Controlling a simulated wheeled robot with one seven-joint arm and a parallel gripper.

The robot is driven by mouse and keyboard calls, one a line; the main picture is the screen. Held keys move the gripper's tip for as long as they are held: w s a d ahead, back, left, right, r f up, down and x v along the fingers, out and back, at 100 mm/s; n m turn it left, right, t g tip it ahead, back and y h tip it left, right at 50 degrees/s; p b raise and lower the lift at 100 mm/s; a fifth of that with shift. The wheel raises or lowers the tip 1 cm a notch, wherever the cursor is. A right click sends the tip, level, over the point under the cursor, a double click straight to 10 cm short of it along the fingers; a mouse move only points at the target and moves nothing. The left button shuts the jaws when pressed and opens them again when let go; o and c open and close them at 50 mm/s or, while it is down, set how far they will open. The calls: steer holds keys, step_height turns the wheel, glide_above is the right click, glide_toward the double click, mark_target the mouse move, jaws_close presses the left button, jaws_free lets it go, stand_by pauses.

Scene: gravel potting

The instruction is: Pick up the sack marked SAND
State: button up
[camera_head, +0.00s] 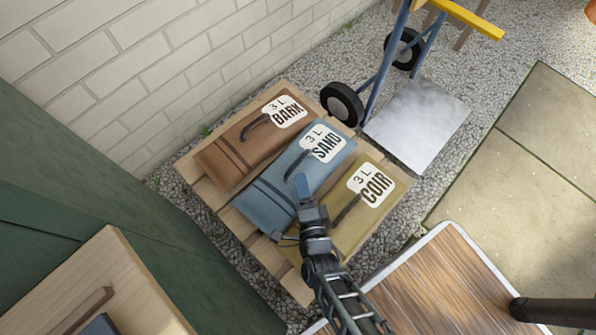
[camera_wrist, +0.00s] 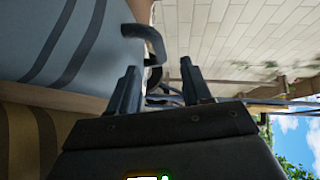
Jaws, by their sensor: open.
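The blue SAND sack (camera_head: 268,203) lies on a wooden pallet (camera_head: 186,170), between the brown BARK sack (camera_head: 226,160) and the olive COIR sack (camera_head: 340,232). Its white label and dark strap handle (camera_head: 299,160) face up. My gripper (camera_head: 302,181) is over the SAND sack, close to the handle; its finger gap is hard to see there. In the wrist view my gripper (camera_wrist: 159,68) is open, with two dark fingers apart. The dark handle (camera_wrist: 152,38) curves down from the blue sack (camera_wrist: 35,40) toward the gap between the fingertips. Whether it lies fully between them is unclear.
A hand truck with a metal plate (camera_head: 418,122) and black wheels (camera_head: 342,103) stands beyond the pallet. A pale block wall (camera_head: 130,70) runs along the back left. A wood-topped table (camera_head: 432,290) is at lower right, and a green surface (camera_head: 90,220) at left.

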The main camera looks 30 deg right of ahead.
mark_target(299, 164)
steer(key=b+x, duration=0.2)
steer(key=x, duration=0.3)
steer(key=shift+d+f, duration=0.15)
steer(key=shift+d, duration=0.05)
steer(key=shift+w+d, duration=0.15)
steer(key=shift+w, duration=0.35)
steer(key=shift+c, duration=0.3)
jaws_close()
stand_by(0.4)
